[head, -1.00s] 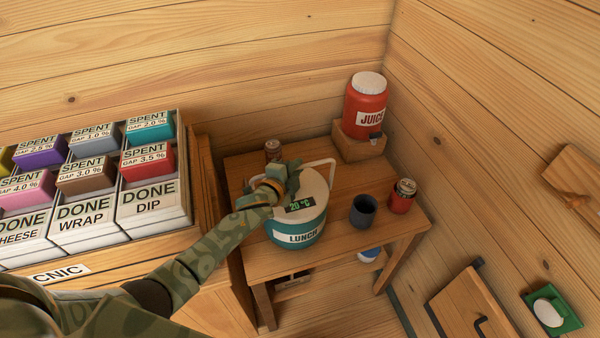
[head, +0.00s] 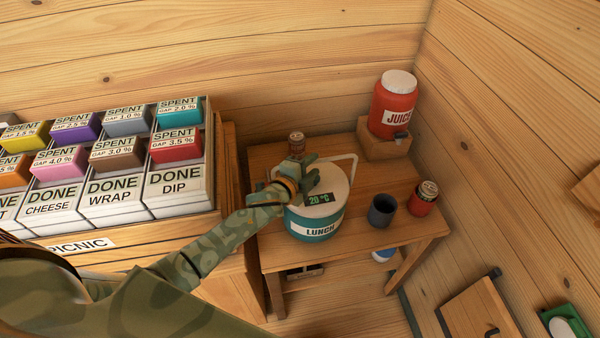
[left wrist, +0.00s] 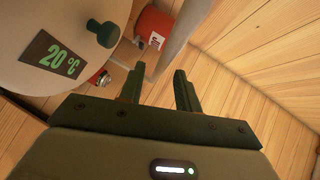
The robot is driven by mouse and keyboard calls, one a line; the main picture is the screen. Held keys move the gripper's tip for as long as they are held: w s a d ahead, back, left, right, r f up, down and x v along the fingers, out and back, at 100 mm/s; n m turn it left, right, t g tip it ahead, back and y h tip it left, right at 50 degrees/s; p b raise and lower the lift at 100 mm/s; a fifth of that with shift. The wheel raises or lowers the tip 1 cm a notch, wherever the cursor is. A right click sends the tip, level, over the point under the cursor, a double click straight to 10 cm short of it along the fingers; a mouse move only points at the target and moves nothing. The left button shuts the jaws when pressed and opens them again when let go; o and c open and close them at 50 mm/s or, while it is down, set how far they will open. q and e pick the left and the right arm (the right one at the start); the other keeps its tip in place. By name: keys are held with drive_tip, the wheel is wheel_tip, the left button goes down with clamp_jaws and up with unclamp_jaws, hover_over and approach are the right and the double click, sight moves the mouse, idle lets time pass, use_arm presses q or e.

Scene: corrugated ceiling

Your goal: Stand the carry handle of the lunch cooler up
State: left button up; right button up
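The lunch cooler (head: 312,228) stands on the small wooden table, teal with a white lid and a 20 °C display. Its white carry handle (head: 355,163) is tilted over toward the back right, not upright. My left gripper (head: 312,174) is above the lid's left part and hides some of it. In the left wrist view its two dark fingers (left wrist: 157,72) are apart with nothing clearly held. The pale handle bar (left wrist: 180,42) shows beyond the fingertips, and I cannot tell whether they touch. The lid (left wrist: 45,70) with a dark green knob fills the upper left. My right gripper is not in view.
A can (head: 297,143) stands behind the cooler. A dark cup (head: 382,211) and a red can (head: 423,198) stand to its right. A red juice jug (head: 393,105) sits on a wooden block at the back. Labelled bins (head: 180,185) stand at the left.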

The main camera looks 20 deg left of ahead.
use_arm(q)
drive_tip(key=v, duration=0.8)
drive_tip(key=shift+s+p, duration=0.15)
drive_tip(key=shift+p, duration=0.2)
